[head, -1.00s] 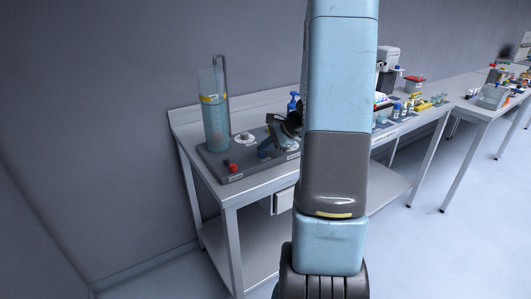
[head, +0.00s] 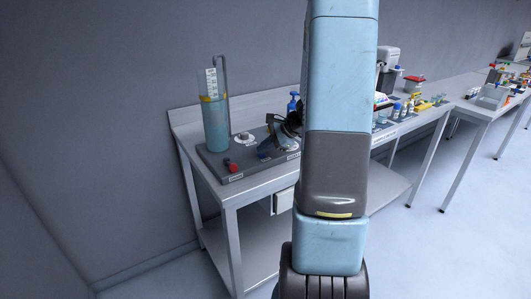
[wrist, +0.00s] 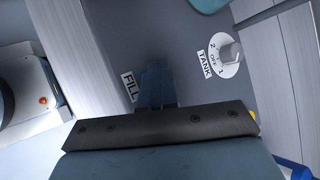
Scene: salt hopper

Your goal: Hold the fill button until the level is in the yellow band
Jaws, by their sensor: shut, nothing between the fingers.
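The clear tank cylinder (head: 215,130) stands at the left of the bench panel. Blue liquid fills its lower part, with the surface appearing at or very near the yellow band (head: 212,99); exact alignment is too small to tell. A pale scale (head: 210,82) shows above the band. My gripper (head: 265,151) is shut and points down at the panel. In the wrist view its dark fingers (wrist: 155,84) are together beside the FILL label (wrist: 130,87). The fill button is hidden behind the gripper, so I cannot see contact.
A red button (head: 232,168) sits at the panel's front left corner. Small vessels and bottles (head: 396,109) crowd the bench to the right. My arm blocks the middle of the head view.

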